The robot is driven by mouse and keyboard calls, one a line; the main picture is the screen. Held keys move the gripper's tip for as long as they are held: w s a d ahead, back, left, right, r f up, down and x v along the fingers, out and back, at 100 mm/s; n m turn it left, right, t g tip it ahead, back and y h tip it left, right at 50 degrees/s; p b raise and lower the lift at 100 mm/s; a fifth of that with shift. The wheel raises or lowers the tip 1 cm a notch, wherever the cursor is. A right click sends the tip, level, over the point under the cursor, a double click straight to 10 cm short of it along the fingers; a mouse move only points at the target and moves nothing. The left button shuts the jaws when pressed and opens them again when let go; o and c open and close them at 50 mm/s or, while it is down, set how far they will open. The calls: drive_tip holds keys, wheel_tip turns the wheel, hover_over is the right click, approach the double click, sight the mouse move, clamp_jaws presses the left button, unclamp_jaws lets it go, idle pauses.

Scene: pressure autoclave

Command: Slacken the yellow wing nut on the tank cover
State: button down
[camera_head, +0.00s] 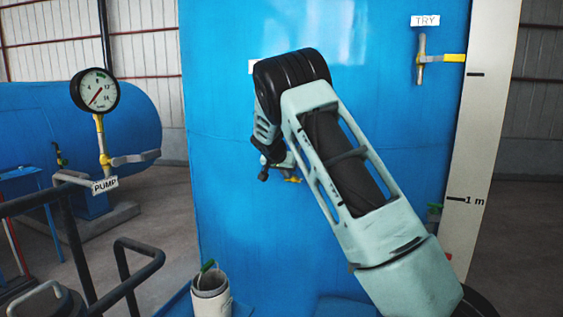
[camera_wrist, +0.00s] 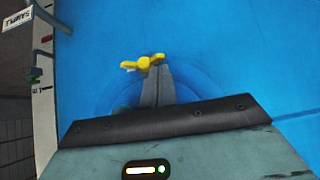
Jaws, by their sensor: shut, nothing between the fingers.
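The yellow wing nut (camera_wrist: 143,64) shows near the top middle of the wrist view, in front of a round blue cover (camera_wrist: 100,102). Its wings spread left and right. My gripper (camera_wrist: 158,72) is shut and empty, with its fingertips just below and right of the nut's middle. I cannot tell whether they touch it. In the head view my arm stands before the blue tank (camera_head: 225,110) and hides most of the cover. A small yellow piece (camera_head: 293,180), likely the wing nut, shows beside my wrist.
A pressure gauge (camera_head: 95,90) stands at left above a PUMP label. Dark railings (camera_head: 70,235) and a white cylinder (camera_head: 211,295) are at the lower left.

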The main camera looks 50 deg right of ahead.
drive_tip(key=shift+w+d+f, duration=0.1)
drive_tip(key=shift+d+f, duration=0.15)
drive_tip(key=shift+w+a+f+n+g, duration=0.1)
drive_tip(key=shift+w+f+n+g, duration=0.1)
drive_tip(key=shift+n+g, duration=0.25)
idle(0.6)
